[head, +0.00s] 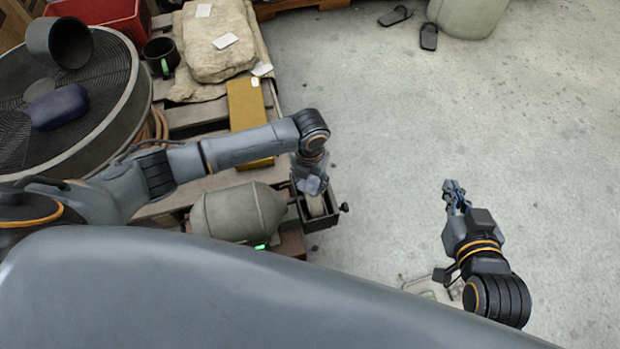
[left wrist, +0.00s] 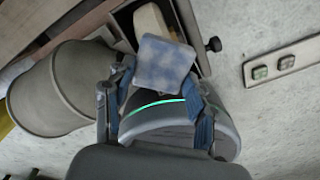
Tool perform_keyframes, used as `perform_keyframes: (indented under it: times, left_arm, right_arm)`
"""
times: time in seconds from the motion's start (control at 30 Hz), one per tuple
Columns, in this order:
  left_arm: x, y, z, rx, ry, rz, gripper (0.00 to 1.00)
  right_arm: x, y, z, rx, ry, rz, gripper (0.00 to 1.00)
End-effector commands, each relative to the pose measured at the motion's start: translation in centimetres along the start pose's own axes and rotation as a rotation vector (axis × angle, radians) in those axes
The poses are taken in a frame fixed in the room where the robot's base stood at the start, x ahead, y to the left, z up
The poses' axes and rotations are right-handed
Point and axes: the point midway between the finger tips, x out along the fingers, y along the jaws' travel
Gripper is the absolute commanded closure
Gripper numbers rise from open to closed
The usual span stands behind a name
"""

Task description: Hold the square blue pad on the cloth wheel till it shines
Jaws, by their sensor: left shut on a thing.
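The square blue pad (left wrist: 163,65) is pale blue with mottled greyish patches on its face. My left gripper (head: 311,182) is shut on it, with a finger at each side in the left wrist view. The cream cloth wheel (left wrist: 149,24) sits in a dark open housing, just beyond the pad; it also shows below my left gripper in the head view (head: 316,206). The pad overlaps the wheel in the picture; whether they touch I cannot tell. My right gripper (head: 454,192) is over bare floor at the right, its finger gap unclear.
A grey motor body (head: 236,212) with a green light (head: 260,246) stands left of the wheel. A dark knob (head: 344,207) sticks out right of the housing.

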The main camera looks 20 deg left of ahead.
Motion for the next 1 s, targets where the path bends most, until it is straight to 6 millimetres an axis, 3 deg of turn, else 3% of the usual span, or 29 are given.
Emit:
perform_keyframes:
  times: [1.0]
  left_arm:
    - [-0.02,0.33,0.35,0.000,-0.001,0.000,0.78]
  right_arm:
    - [-0.09,0.30,0.34,-0.001,-0.033,0.006,1.00]
